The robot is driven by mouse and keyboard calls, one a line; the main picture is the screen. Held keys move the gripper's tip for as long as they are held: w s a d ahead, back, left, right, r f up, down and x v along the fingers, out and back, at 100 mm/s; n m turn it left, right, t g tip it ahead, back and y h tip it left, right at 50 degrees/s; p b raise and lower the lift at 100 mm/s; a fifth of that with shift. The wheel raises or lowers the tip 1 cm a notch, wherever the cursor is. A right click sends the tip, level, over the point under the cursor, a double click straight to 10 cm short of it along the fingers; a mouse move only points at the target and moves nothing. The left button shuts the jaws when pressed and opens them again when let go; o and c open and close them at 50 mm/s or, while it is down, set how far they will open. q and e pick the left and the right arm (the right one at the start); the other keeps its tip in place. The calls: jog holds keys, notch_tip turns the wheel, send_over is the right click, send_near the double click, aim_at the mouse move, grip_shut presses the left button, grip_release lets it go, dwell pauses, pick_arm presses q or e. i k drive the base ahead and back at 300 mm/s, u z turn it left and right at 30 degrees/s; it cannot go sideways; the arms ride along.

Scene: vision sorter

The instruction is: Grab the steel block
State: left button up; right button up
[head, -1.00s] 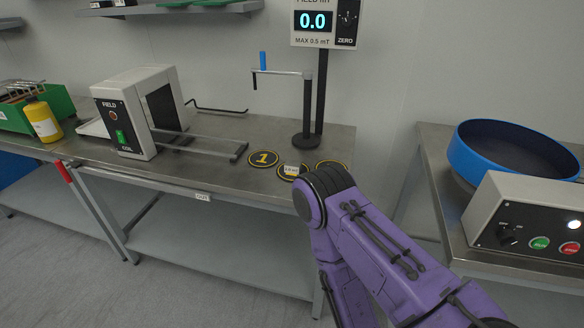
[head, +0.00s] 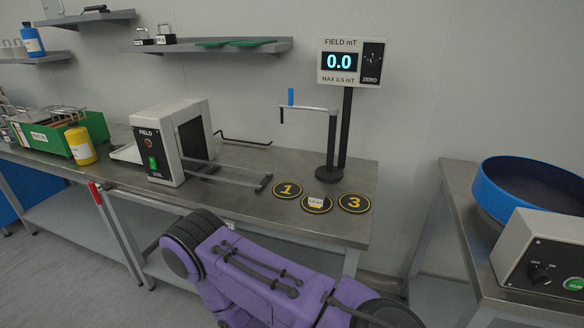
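I cannot make out for certain which thing is the steel block. A small pale labelled piece (head: 316,202) sits on the middle round marker, between markers 1 (head: 287,190) and 3 (head: 354,203); its print is too small to read surely. Two small dark blocks with handles, a left one (head: 142,38) and a right one (head: 166,35), stand on the upper wall shelf. A purple arm of mine crosses the bottom of the view in front of the bench. Neither gripper shows.
On the steel bench (head: 240,205) stand the field coil box (head: 160,150) with rails, a yellow bottle (head: 80,146), a green crate (head: 60,145) and a stand (head: 329,172). The field display (head: 350,62) reads 0.0. A blue bowl (head: 530,190) is on the right bench.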

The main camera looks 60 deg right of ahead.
aim_at(316, 199)
jog(key=i, duration=1)
jog(key=z, duration=2.2)
